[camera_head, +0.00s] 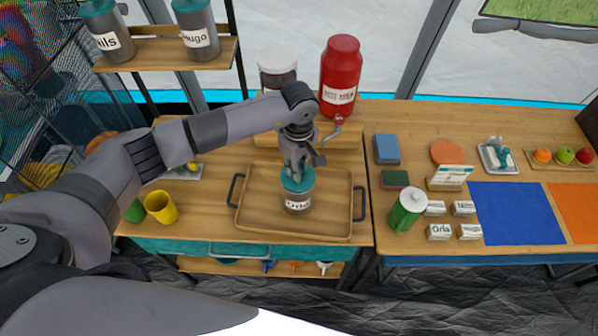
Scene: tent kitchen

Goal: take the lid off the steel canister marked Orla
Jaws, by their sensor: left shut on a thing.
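The steel canister marked Orla (298,203) stands upright on a wooden tray (262,225) with dark handles. Its teal lid (291,181) is at the top of the canister. My left gripper (296,166) comes down from above and is shut on the lid. Whether the lid sits fully on the canister or is slightly raised, I cannot tell. The gripper hides part of the lid. My right gripper is not in view.
A red canister (340,75) and a white-lidded jar (277,70) stand behind the tray. A yellow cup (159,206) is to its left. A green cylinder (407,209) and small name cards (439,231) are to the right. The blue mat (515,213) is bare.

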